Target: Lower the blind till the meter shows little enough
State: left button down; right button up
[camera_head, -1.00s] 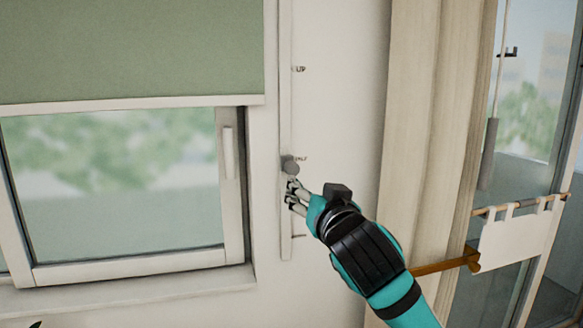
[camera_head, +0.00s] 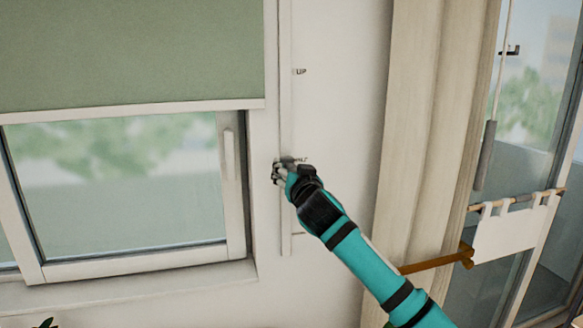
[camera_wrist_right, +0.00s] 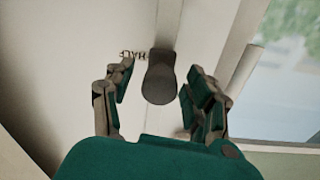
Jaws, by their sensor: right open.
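The green blind (camera_head: 130,55) hangs over the upper part of the window in the head view, its pale bottom bar (camera_head: 130,110) just above the clear glass. A narrow vertical rail (camera_head: 286,100) runs on the wall beside the window, with an "UP" mark and a half mark. The dark grey knob (camera_wrist_right: 159,78) sits on it near "HALF" in the right wrist view. My right gripper (camera_head: 278,172) is at the knob, which also lies between its spread fingers (camera_wrist_right: 155,90) in the wrist view; whether they touch it is unclear. No meter shows. My left gripper is out of view.
A beige curtain (camera_head: 425,120) hangs right of the rail. Beyond it are a glass door, a hanging grey rod (camera_head: 485,155) and a white cloth (camera_head: 506,230) on a wooden rail. A window sill (camera_head: 130,300) juts out below the window.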

jog(key=shift+c, duration=0.4)
grip_shut()
